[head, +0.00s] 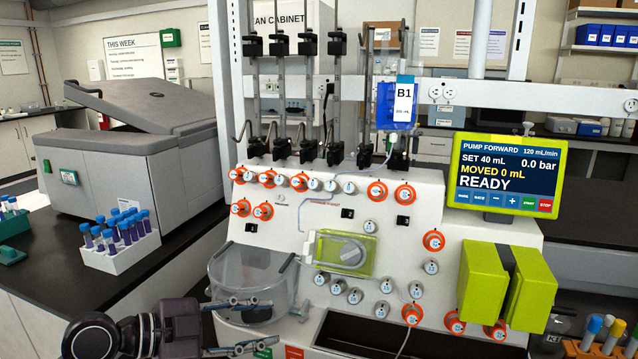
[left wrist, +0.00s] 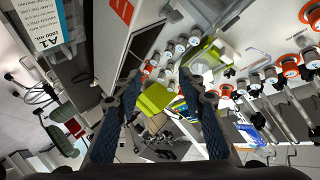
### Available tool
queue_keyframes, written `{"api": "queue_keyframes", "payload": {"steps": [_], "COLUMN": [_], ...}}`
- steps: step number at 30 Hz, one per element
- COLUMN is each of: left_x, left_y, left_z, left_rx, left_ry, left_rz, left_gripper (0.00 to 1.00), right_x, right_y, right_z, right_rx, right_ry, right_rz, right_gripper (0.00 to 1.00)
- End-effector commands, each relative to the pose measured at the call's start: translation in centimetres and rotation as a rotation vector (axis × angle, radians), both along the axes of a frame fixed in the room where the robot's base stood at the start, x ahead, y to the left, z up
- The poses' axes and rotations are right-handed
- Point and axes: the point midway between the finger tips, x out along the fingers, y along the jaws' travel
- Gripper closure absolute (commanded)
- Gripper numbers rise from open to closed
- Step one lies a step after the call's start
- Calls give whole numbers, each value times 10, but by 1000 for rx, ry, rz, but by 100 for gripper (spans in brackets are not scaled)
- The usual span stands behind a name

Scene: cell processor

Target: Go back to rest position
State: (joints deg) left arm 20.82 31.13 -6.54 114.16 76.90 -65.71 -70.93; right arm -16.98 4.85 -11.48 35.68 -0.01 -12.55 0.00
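My left gripper (head: 262,324) is at the lower left of the head view, in front of the white cell processor (head: 330,215). Its two fingers are spread apart, with nothing between them. The left wrist view also shows the fingers (left wrist: 158,82) open, with the processor's knobs and a yellow-green part beyond. The clear round bowl (head: 240,280) on the processor is just behind and above the upper finger; I cannot tell whether they touch. My right gripper is not seen in either view.
A tube rack (head: 118,258) stands on the dark bench at left, beside a grey centrifuge (head: 140,150). A blue bag marked B1 (head: 385,108) hangs above the processor. The display (head: 505,174) reads READY. More tubes (head: 598,342) stand at lower right.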

Motion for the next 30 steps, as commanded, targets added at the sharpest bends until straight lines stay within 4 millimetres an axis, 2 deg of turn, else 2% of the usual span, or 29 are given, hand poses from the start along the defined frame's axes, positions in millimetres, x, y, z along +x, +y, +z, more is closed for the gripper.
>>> {"api": "queue_keyframes", "payload": {"steps": [1, 4, 6, 9, 12, 15, 18, 27, 28, 30], "left_x": [-11, -38, -63, -101, -138, -172, -203, -281, -289, -279], "left_y": [-5, -8, -6, 3, 17, 33, 50, 96, 100, 98], "left_z": [-27, -88, -132, -182, -219, -244, -260, -280, -281, -299], "left_rx": [10, 39, 61, 80, 92, 95, 95, 80, 77, 85], "left_ry": [70, 241, 377, 552, 697, 810, 896, 1053, 1064, 1063], "left_rz": [24, 119, 218, 383, 557, 724, 877, 1280, 1320, 1307], "left_gripper": [63, 63, 63, 63, 63, 63, 63, 63, 63, 63], "right_x": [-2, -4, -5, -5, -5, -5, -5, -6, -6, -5], "right_y": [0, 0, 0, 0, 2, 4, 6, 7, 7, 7], "right_z": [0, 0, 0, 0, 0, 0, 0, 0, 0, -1], "right_rx": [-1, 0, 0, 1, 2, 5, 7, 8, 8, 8], "right_ry": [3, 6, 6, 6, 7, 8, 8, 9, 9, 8], "right_rz": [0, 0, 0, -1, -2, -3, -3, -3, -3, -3], "right_gripper": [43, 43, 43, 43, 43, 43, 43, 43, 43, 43]}}
